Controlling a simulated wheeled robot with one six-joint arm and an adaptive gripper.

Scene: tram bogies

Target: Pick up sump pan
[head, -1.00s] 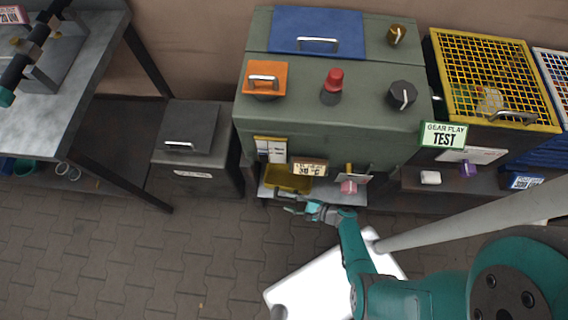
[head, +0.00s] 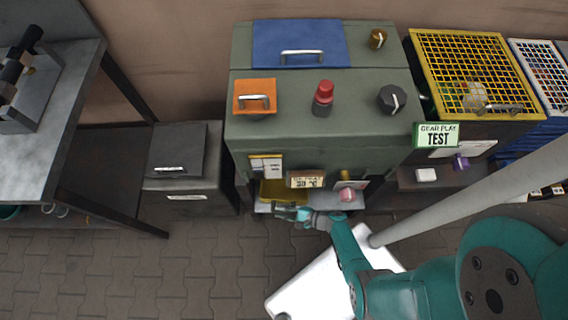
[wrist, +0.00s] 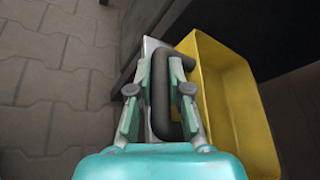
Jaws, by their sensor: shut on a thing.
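The sump pan is a yellow open tray (head: 283,190) low under the front of the green machine, partly hidden by the machine's edge and hanging labels. In the wrist view the yellow pan (wrist: 216,72) fills the right side, with a dark bar handle (wrist: 186,122) on its near side. My gripper (head: 284,209) is at the pan's front edge. In the wrist view my gripper (wrist: 161,70) has its two fingers on either side of the handle and is shut on it. The pan looks level and empty in the part that shows.
The green machine (head: 315,110) stands directly above and behind the pan. A grey lidded box (head: 178,150) is to the left, beside a grey bench (head: 60,120). A grey pole (head: 470,190) crosses at the right. Paved floor (head: 220,265) is clear in front.

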